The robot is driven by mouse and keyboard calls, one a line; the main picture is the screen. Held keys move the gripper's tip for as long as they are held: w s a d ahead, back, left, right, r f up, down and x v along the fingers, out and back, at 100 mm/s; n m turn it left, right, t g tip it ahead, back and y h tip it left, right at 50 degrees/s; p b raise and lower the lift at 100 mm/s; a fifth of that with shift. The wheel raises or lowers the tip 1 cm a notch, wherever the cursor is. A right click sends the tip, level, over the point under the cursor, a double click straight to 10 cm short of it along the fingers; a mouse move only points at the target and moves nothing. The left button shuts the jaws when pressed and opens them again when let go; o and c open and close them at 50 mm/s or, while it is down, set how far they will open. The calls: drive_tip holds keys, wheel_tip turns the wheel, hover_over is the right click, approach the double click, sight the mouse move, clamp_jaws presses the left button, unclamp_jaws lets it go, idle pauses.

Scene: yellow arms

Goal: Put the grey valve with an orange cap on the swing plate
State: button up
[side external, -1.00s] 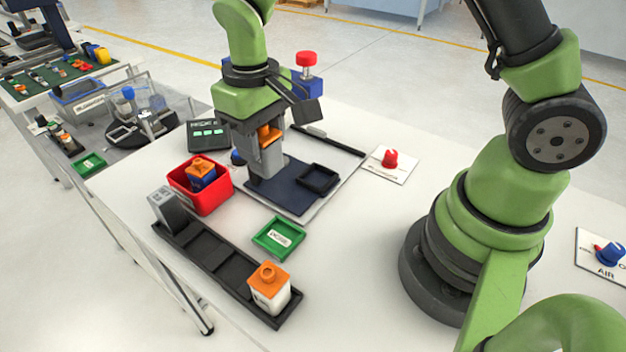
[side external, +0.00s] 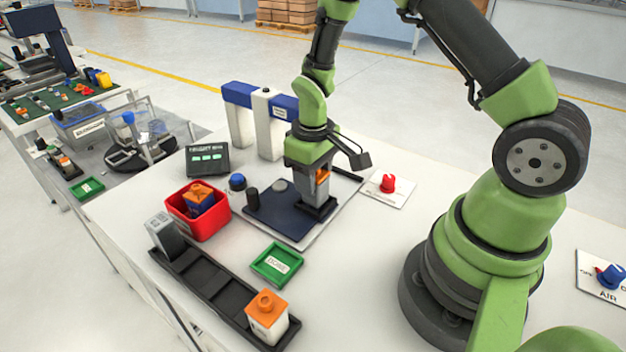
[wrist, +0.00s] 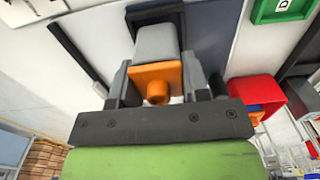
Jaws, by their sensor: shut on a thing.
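My gripper (side external: 318,185) is shut on the grey valve with an orange cap. In the side view only part of the valve's orange cap (side external: 322,176) shows between the fingers. In the wrist view the grey valve (wrist: 157,42) and its orange cap (wrist: 157,82) sit between both fingers, cap towards the camera. The dark blue swing plate (side external: 278,214) lies on the table with a black square frame (side external: 318,211) at its right end. The valve is at that frame; whether it rests on the bottom is hidden by the gripper.
A red bin (side external: 183,215) holds a blue valve with an orange cap (side external: 200,199). A black rack (side external: 222,290) holds a grey block (side external: 163,232) and a white valve with an orange cap (side external: 267,317). A green tray (side external: 262,265) lies between. A blue-topped gate (side external: 264,100) stands behind.

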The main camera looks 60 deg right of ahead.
drive_tip(key=shift+f, duration=0.55)
drive_tip(key=o, duration=1)
drive_tip(key=shift+f, duration=0.15)
drive_tip(key=shift+c, duration=0.2)
wheel_tip(320, 180, up, 12)
drive_tip(key=shift+r, duration=0.15)
drive_tip(key=s+a+r+m+t+y, duration=0.1)
drive_tip(key=s+a+r+m+t, duration=0.1)
drive_tip(key=s+r, duration=0.5)
drive_tip(key=s+a+r+m+t+y, duration=0.1)
drive_tip(key=s+a+r+m+t, duration=0.1)
drive_tip(key=s+a+r+t, duration=0.2)
drive_tip(key=s+r+t, duration=0.1)
drive_tip(key=s+r, duration=0.2)
drive_tip(key=shift+s+a+r, duration=0.15)
drive_tip(key=shift+s, duration=0.25)
